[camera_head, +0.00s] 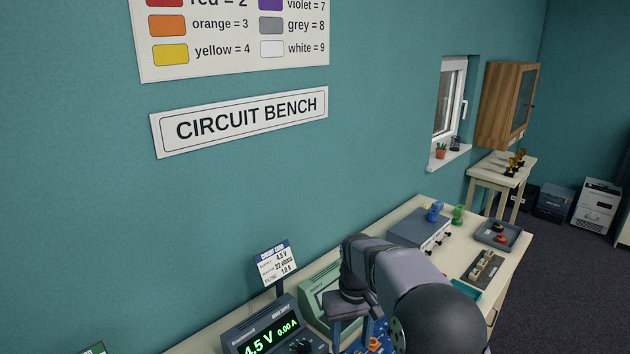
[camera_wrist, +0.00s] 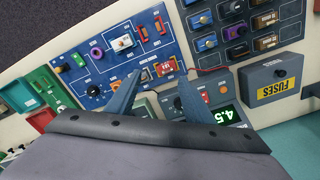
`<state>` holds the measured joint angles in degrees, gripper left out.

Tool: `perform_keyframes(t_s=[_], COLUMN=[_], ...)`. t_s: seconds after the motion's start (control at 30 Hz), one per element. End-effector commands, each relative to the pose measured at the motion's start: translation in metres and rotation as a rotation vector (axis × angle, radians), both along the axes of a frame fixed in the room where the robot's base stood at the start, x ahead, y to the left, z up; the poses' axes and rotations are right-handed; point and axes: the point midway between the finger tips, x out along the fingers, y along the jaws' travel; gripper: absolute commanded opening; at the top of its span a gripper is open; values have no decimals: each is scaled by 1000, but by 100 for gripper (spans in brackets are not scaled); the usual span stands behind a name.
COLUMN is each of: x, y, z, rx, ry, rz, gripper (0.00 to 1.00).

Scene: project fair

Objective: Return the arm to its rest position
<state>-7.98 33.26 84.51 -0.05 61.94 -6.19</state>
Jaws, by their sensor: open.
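My arm (camera_head: 385,280) reaches out over the bench in the head view, its large dark joint nearest the camera. In the wrist view my gripper (camera_wrist: 159,80) shows two blue-grey fingers spread apart, with nothing between them. It points down at the blue circuit board (camera_wrist: 110,62), near the board's lower edge and a grey device with a green display (camera_wrist: 222,114). The fingertips look apart from the board, though their height above it is hard to tell. In the head view my arm hides most of the board, and the fingers are not clear there.
The power supply (camera_head: 270,335) reading 4.5 V and a small card (camera_head: 275,264) stand left of my arm. A grey drawer box (camera_head: 418,229), a tray (camera_head: 499,235) and a switch strip (camera_head: 482,270) lie to the right. The fuses box (camera_wrist: 272,77) is near the gripper. The teal wall is behind.

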Motion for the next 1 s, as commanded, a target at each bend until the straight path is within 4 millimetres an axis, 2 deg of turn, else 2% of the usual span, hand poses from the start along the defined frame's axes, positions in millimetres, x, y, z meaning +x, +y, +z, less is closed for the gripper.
perform_keyframes(t_s=[0.3,0.5,0.6,0.8,1.0], x=[-107,-179,-208,-245,-254], y=[-40,-56,-61,-66,-67], z=[-8,-25,-34,-47,-50], rx=[0,0,0,-1,-1], ry=[0,1,0,3,4], rz=[-114,-179,-206,-235,-243], gripper=[47,47,47,47,47])
